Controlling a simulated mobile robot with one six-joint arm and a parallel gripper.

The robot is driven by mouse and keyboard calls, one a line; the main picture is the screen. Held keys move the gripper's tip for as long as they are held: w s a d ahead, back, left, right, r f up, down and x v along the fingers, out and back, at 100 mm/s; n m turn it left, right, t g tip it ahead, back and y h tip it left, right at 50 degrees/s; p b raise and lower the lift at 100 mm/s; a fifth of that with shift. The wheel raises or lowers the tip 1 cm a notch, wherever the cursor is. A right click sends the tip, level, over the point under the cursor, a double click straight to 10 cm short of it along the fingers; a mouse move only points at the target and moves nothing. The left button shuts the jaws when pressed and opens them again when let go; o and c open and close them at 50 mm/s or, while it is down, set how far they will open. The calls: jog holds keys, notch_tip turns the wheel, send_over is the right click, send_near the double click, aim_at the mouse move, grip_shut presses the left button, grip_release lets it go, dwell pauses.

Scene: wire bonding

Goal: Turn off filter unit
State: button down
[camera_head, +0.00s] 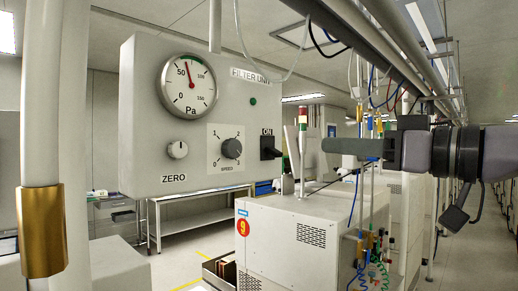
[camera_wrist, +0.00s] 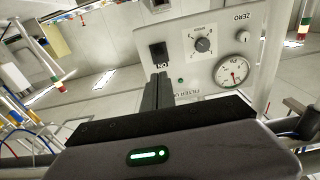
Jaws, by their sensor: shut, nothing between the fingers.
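The filter unit (camera_head: 205,110) is a grey wall-like box at the left of the head view. Its black switch (camera_head: 270,148) sits at the right of the front, under an "ON" label. A small green lamp (camera_head: 253,101) is above it. In the wrist view the unit (camera_wrist: 210,65) appears upside down, with the switch (camera_wrist: 158,52) just beyond the fingertips. My gripper (camera_head: 326,146) is shut and empty, pointing left, to the right of the switch. It appears apart from the switch. The fingers also show in the wrist view (camera_wrist: 158,88).
The unit also bears a pressure gauge (camera_head: 188,86), a speed knob (camera_head: 231,148) and a zero knob (camera_head: 178,150). A white machine (camera_head: 300,235) stands below my gripper. A white pipe with a brass collar (camera_head: 42,230) is at the far left.

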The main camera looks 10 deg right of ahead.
jog(key=v, duration=0.8)
jog(key=w+a+f+m+g+h+p, duration=0.1)
jog(key=w+a+f+m+g+h, duration=0.25)
jog(key=f, duration=0.75)
jog(key=w+a+f+m+g+h, duration=0.15)
jog(key=a+f+m, duration=0.25)
jog(key=a+f, duration=0.45)
jog(key=s+a+f+m+g+h, duration=0.1)
jog(key=s+f, duration=0.3)
jog(key=f, duration=0.4)
jog(key=s+a+f+m+g+h+b, duration=0.1)
jog(key=s+f, duration=0.4)
jog(key=f, duration=0.3)
jog(key=s+a+f+m+g+h, duration=0.1)
jog(key=s+f+m+g+h, duration=0.1)
jog(key=s+f, duration=0.3)
notch_tip(320, 180, down, 4)
jog(key=shift+a+r, duration=0.2)
jog(key=shift+a, duration=0.1)
